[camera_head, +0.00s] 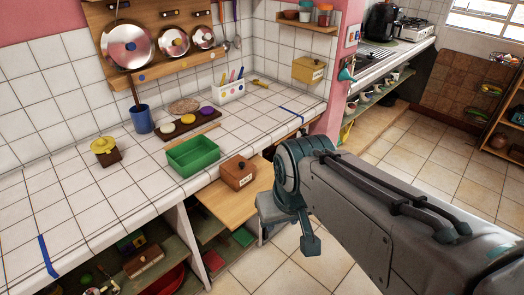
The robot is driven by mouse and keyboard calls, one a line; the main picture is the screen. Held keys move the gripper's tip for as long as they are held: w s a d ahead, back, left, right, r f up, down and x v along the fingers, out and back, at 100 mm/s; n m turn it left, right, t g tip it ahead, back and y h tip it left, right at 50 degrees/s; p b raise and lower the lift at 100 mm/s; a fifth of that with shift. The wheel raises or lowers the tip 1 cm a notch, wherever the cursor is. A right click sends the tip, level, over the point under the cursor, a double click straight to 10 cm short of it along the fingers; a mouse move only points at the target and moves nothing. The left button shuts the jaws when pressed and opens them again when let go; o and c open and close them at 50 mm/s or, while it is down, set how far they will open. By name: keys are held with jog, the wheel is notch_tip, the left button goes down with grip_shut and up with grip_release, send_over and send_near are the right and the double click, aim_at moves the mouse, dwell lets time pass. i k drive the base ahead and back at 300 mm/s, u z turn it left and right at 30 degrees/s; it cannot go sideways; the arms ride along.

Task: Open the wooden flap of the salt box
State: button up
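A small brown wooden box (237,172) with a dark knob on top and a pale label on its front stands on a light wooden board (222,203) at the counter's front edge. The label appears to read "salt". Its top looks closed. My gripper (310,243) is at the end of the grey arm, to the right of the box and lower in the picture, apart from it. Only a teal part hanging down shows clearly; whether the fingers are open is hidden.
A green tray (193,156) sits just left of the box. A yellow labelled box (308,69) hangs on the wall. Open shelves lie below the counter. Tiled floor is clear at right.

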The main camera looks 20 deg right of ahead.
aim_at(237, 166)
jog(key=z, duration=1.85)
jog(key=i, duration=1.4)
jog(key=u, duration=2.3)
jog(key=i, duration=0.5)
jog(key=u, duration=0.05)
